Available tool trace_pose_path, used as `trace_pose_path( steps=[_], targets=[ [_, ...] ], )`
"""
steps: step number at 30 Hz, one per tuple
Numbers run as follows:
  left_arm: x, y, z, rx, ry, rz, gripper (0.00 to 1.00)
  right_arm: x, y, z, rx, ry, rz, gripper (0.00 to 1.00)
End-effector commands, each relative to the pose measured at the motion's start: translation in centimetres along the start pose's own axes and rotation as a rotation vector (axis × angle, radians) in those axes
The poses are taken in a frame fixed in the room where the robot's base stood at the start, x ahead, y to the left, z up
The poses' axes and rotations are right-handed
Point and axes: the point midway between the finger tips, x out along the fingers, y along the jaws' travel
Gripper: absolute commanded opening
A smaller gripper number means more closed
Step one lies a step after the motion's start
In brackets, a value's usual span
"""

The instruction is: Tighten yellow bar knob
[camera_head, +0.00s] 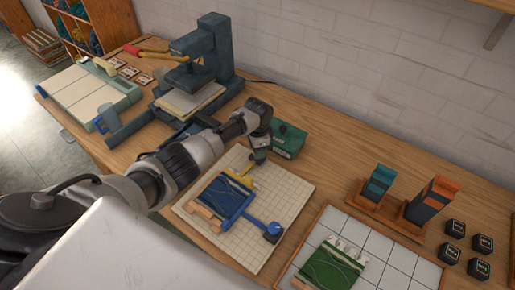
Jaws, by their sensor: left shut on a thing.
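My left gripper (258,157) reaches in from the left and points down at the far end of the yellow bar (236,178). It is shut on the yellow bar's knob, which the fingers mostly hide. The yellow bar lies across the far side of a small frame with a dark blue piece (222,198) in it, on a pale gridded board (283,190). A blue bar (249,218) with a round blue knob (274,229) runs along the frame's near side. My right gripper is not in view.
A green box (289,141) stands just behind my left gripper. A blue press (208,55) stands at the back left. A tiled tray (405,262) with a green piece (332,265) is at the front right. Orange and teal stacks (432,200) and several black cubes (480,243) stand farther right.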

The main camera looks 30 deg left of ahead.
Motion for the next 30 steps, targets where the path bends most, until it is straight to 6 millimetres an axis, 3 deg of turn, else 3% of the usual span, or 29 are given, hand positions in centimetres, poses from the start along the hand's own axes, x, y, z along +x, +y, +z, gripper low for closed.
trace_pose_path(
  steps=[9,24,25,30],
  targets=[
    [-0.21,-0.14,-0.1,0.109,0.005,-0.004,0.14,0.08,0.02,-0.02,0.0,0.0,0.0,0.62],
    [-0.26,-0.16,-0.11,0.128,0.005,-0.004,0.14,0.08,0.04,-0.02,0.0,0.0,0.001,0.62],
    [-0.26,-0.17,-0.11,0.128,0.005,-0.005,0.39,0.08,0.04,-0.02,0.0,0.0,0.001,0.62],
    [-0.18,-0.11,-0.07,0.127,0.003,-0.003,0.63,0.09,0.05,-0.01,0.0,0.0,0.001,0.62]
  ],
)
